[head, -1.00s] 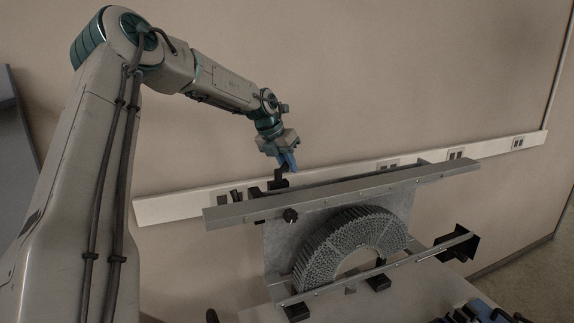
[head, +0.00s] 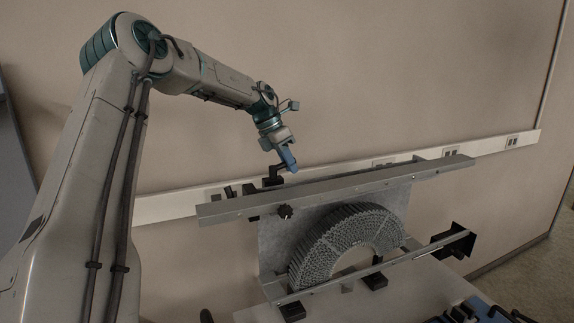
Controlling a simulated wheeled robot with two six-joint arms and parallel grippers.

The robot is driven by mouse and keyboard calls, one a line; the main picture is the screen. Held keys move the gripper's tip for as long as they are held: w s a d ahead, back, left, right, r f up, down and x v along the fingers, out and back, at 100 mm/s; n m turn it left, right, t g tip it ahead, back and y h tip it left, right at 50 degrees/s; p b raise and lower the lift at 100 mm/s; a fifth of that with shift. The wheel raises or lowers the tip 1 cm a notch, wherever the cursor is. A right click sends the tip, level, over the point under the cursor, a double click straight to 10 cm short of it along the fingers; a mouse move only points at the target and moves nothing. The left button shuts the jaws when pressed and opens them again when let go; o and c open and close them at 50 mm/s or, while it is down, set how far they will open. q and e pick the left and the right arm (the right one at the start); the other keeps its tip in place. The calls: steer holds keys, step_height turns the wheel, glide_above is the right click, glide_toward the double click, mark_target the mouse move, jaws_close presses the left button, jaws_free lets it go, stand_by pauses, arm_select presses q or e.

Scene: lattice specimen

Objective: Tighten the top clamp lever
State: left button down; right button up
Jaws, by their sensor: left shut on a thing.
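My left gripper (head: 287,160) reaches in from the upper left and points down at the left part of the fixture's top bar. Its blue fingers are shut on the dark top clamp lever (head: 277,170), which stands just behind the grey top bar (head: 335,189). The fingers hide part of the lever. A grey arch-shaped lattice specimen (head: 325,240) is held upright against a metal plate (head: 272,243) below the top bar. My right gripper is not in view.
A lower rail (head: 350,277) runs in front of the specimen, with a black block (head: 460,241) at its right end. Blue and black items (head: 480,310) lie at the lower right. A white wall trunking (head: 165,208) runs behind the fixture.

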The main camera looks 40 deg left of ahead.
arm_select(q)
steer(key=shift+d+m, duration=0.15)
steer(key=shift+m, duration=0.25)
steer(key=c, duration=1.3)
jaws_free()
steer(key=shift+s, duration=0.1)
steer(key=shift+p+v, duration=1.2)
steer(key=shift+v, duration=1.6)
steer(key=shift+r, duration=0.2)
